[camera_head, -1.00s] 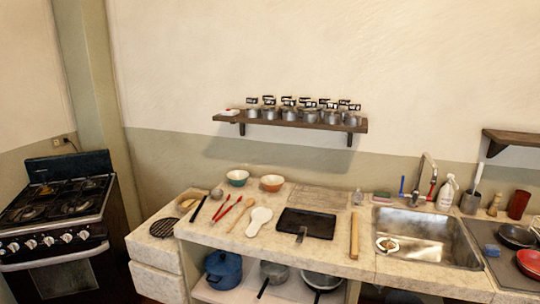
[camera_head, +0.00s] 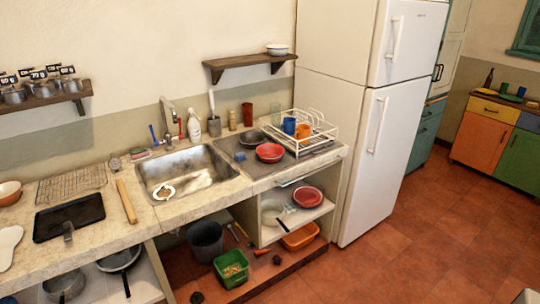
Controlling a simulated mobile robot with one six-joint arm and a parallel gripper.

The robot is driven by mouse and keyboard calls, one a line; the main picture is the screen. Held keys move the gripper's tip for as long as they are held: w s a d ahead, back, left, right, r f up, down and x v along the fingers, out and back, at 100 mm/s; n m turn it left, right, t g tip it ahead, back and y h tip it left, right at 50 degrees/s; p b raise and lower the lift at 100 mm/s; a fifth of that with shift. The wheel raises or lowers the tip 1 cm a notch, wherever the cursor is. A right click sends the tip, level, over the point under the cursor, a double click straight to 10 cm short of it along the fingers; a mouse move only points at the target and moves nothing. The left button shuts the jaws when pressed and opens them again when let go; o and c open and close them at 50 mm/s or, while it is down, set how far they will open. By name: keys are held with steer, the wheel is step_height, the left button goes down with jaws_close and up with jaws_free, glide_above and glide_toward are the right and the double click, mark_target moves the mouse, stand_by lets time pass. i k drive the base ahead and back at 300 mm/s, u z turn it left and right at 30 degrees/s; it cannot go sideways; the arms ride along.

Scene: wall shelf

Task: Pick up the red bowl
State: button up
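A red bowl (camera_head: 269,153) sits on the grey drainboard to the right of the sink, in front of a dark pan (camera_head: 251,138) and beside the white dish rack. Another red dish (camera_head: 307,196), a bowl or plate, lies on the shelf under the counter. My gripper is not in view.
The sink (camera_head: 190,172) lies left of the drainboard. A white wire dish rack (camera_head: 331,131) with blue and orange cups stands at the right, near the white fridge (camera_head: 365,160). A green crate (camera_head: 231,268) and an orange tub (camera_head: 300,236) stand low under the counter. Open red tiled floor (camera_head: 420,240) lies at the right.

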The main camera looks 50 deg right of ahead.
mark_target(268, 153)
steer(key=z, duration=4.8)
steer(key=i, duration=0.1)
steer(key=u, duration=3.15)
steer(key=k, duration=0.9)
steer(key=u, duration=0.15)
steer(key=i, duration=0.6)
